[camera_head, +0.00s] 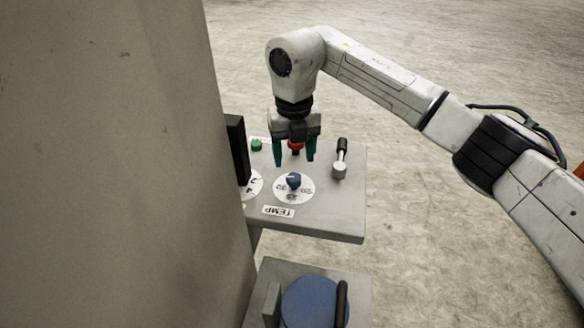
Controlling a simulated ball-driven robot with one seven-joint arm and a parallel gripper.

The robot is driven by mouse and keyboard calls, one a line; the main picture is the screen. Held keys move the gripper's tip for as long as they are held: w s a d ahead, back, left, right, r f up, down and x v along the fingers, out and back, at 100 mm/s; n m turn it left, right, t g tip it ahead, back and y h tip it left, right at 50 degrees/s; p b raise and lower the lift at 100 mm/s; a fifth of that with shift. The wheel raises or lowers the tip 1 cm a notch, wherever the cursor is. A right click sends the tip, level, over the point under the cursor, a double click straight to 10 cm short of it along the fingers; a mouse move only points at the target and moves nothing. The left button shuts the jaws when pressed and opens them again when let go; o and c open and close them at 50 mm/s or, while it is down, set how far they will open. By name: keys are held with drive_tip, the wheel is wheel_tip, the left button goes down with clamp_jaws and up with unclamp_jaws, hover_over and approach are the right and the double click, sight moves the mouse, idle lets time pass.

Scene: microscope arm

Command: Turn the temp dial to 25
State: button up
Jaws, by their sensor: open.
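The temp dial (293,181) is a small blue knob on a round white scale (282,196) with printed numbers, on top of a grey panel. The numbers look upside down from here and are small. A label reading TEMP (278,211) lies just in front of the scale. I cannot tell exactly which number the knob points at. My gripper (293,158) points down with its two dark green fingers apart and empty. It is above and slightly behind the blue knob, apart from it in the picture.
Behind the gripper is a red part (296,147), partly hidden. A green button (256,145) and a black upright block (237,150) are left; a lever (340,160) stands right. Another numbered dial (251,184) is half hidden by the large grey column (120,160). A blue disc (308,303) is below.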

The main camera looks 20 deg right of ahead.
sight(294, 177)
wheel_tip(294, 177, down, 6)
drive_tip(key=shift+s+r, duration=0.1)
idle(0.4)
drive_tip(key=c, duration=1)
